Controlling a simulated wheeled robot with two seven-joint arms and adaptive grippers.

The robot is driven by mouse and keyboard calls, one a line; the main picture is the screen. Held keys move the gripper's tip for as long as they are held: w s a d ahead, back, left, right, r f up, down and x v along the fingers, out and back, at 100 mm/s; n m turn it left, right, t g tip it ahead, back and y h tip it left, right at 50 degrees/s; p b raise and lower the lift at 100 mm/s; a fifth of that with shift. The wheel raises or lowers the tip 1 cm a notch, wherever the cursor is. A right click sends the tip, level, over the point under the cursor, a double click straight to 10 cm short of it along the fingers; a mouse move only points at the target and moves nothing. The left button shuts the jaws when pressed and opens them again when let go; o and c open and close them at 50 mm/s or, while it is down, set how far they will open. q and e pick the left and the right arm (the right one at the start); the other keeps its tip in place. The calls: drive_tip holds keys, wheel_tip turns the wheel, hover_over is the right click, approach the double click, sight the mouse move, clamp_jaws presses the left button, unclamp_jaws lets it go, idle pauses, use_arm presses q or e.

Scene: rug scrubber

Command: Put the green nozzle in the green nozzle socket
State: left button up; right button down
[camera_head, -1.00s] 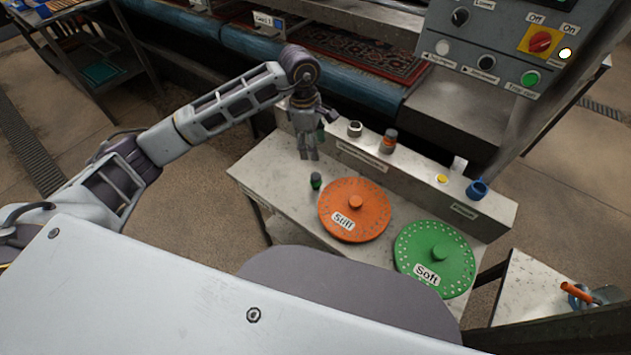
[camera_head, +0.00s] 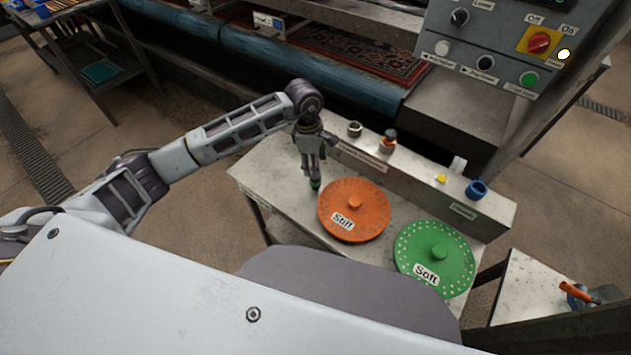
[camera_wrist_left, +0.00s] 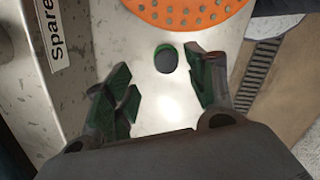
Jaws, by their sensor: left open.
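The green nozzle (camera_head: 315,184) is a small dark piece with green on it. It stands on the steel table left of the orange disc, partly hidden by my left gripper (camera_head: 313,172). In the left wrist view the nozzle (camera_wrist_left: 167,58) shows a dark top and green rim. My left gripper (camera_wrist_left: 168,88) is open and points down, with the nozzle just beyond and between its fingertips, not clasped. I cannot make out the green nozzle socket; the arm hides part of the back ledge. My right gripper is not in view.
An orange "Stiff" disc (camera_head: 352,222) and a green "Soft" disc (camera_head: 446,268) lie on the steel table (camera_head: 265,178). Along the raised back ledge stand a dark-topped fitting (camera_head: 354,129), an orange-topped one (camera_head: 388,143), a yellow one (camera_head: 441,178) and a blue one (camera_head: 477,189).

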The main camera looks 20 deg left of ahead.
sight(315, 182)
use_arm(q)
drive_tip(key=shift+f, duration=0.75)
drive_tip(key=shift+s+f, duration=0.2)
drive_tip(key=shift+f, duration=0.3)
drive_tip(key=shift+s+f, duration=0.15)
drive_tip(key=shift+f, duration=0.3)
drive_tip(key=shift+d+f+p, duration=0.1)
drive_tip(key=shift+f+p, duration=0.2)
drive_tip(key=shift+f, duration=1.15)
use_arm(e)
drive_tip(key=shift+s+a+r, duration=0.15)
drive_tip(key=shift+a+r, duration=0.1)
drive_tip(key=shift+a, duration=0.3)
use_arm(q)
drive_tip(key=shift+c, duration=0.3)
drive_tip(key=shift+s, duration=0.1)
clamp_jaws()
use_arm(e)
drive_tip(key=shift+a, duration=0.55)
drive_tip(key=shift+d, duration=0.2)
